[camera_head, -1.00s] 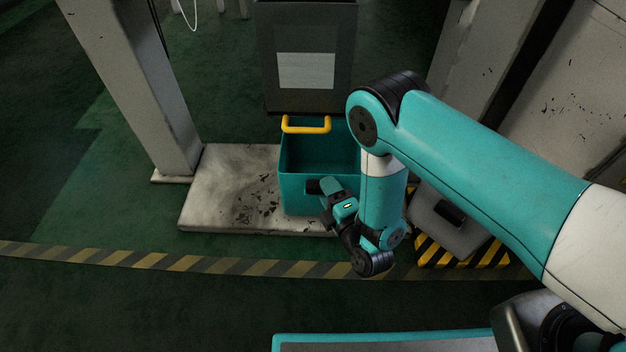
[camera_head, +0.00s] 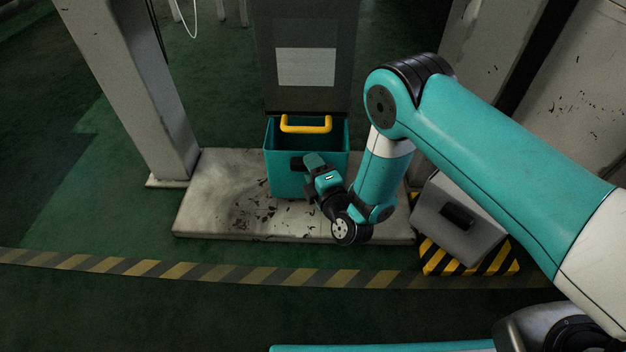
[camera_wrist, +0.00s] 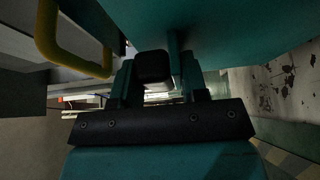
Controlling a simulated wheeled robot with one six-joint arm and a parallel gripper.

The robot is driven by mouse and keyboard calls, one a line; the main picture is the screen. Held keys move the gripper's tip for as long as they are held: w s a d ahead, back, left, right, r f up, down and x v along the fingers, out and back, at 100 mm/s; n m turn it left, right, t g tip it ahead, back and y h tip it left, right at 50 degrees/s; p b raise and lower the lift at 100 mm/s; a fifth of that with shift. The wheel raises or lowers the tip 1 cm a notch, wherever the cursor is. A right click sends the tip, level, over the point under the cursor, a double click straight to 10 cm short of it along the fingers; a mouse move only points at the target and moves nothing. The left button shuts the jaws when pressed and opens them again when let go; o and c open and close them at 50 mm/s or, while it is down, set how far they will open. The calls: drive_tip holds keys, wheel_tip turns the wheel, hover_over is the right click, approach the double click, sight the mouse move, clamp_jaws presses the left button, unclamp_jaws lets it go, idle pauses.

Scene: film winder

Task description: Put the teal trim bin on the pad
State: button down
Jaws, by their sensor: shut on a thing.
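The teal trim bin (camera_head: 281,182) is an open box with a yellow handle on its far rim. It looks upright over the pale, stained slab (camera_head: 215,215); I cannot tell whether its base touches the slab. My gripper (camera_head: 303,164) is shut on the bin at its near wall. In the wrist view the gripper (camera_wrist: 155,68) shows with a dark block between its fingers, and the bin's teal wall (camera_wrist: 240,25) fills the top. The exact grip point is partly hidden. I take the pale slab for the pad, but no label shows.
A grey post (camera_head: 150,100) stands on the slab's left. A dark cabinet (camera_head: 308,90) with a pale panel stands right behind the bin. A grey case (camera_head: 455,225) sits on a yellow-black striped base (camera_head: 440,262) at right. The slab's left part is bare.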

drive_tip(key=shift+f+b, duration=1.3)
drive_tip(key=shift+f, duration=0.35)
drive_tip(key=shift+f, duration=0.15)
drive_tip(key=c, duration=0.6)
unclamp_jaws()
drive_tip(key=shift+s, duration=0.1)
drive_tip(key=shift+c, duration=0.2)
drive_tip(key=p+v, duration=1.2)
drive_tip(key=p, duration=0.2)
